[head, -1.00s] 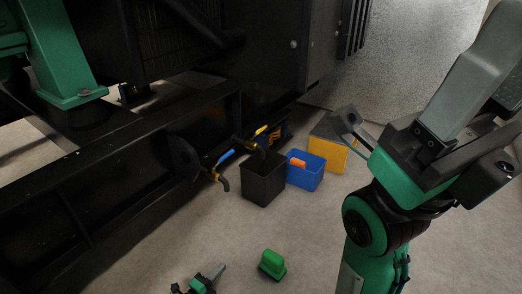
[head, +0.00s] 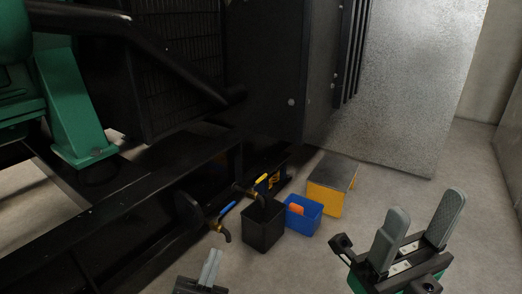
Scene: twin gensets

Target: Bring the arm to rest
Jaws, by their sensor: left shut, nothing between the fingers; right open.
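My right gripper (head: 418,234) is at the lower right of the head view. Its two grey fingers stand apart with nothing between them. My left gripper (head: 210,268) shows at the bottom edge, its grey fingers together and empty. Both grippers are clear of the machine and of the bins. The rest of both arms is mostly below the picture.
A black genset frame (head: 130,225) fills the left side, with a blue-handled valve (head: 226,210) and a yellow-handled valve (head: 261,180). A black bin (head: 263,229), a blue bin (head: 304,220) and a yellow box (head: 324,200) stand beside it. The floor between my grippers is clear.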

